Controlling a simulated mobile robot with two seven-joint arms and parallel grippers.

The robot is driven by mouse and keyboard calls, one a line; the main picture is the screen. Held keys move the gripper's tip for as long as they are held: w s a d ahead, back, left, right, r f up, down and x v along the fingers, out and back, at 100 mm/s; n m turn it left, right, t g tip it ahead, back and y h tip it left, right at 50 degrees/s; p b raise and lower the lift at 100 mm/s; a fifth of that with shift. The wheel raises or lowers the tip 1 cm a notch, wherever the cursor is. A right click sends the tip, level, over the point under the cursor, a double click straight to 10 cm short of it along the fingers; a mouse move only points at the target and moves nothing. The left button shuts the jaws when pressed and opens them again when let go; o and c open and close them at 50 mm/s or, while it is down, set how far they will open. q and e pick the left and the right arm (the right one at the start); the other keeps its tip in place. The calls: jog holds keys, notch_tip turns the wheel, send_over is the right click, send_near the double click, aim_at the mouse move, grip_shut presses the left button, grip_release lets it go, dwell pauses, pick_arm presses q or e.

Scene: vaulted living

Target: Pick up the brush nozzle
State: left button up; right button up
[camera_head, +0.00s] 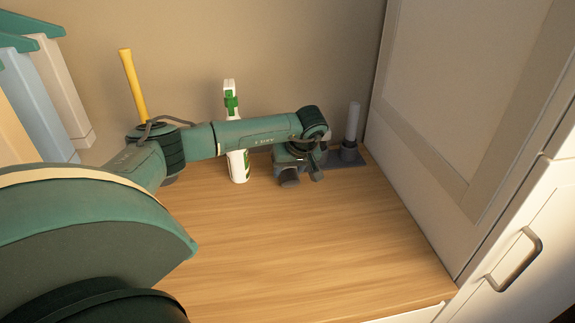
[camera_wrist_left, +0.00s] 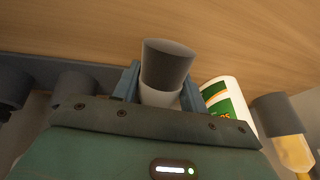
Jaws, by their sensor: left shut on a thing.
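My left gripper (camera_head: 302,175) reaches over the wooden surface at the back, beside the grey rack. In the left wrist view the gripper (camera_wrist_left: 160,85) is shut on the brush nozzle (camera_wrist_left: 167,65), a piece with a dark grey round end and a pale grey-white part between the blue-grey fingers. The rest of the piece is hidden behind the gripper's body. In the head view I cannot make out the held piece clearly from the dark gripper parts. I cannot tell whether it is lifted. My right gripper is not in view.
A white and green spray bottle (camera_head: 238,165) stands behind my forearm. A pale upright tube (camera_head: 353,122) stands in a dark holder on the grey rack (camera_head: 350,160). A yellow handle (camera_head: 132,85) rises at left. A white cabinet (camera_head: 470,110) bounds the right. The front wood is clear.

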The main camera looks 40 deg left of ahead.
pick_arm(q)
jog(key=shift+c, duration=0.7)
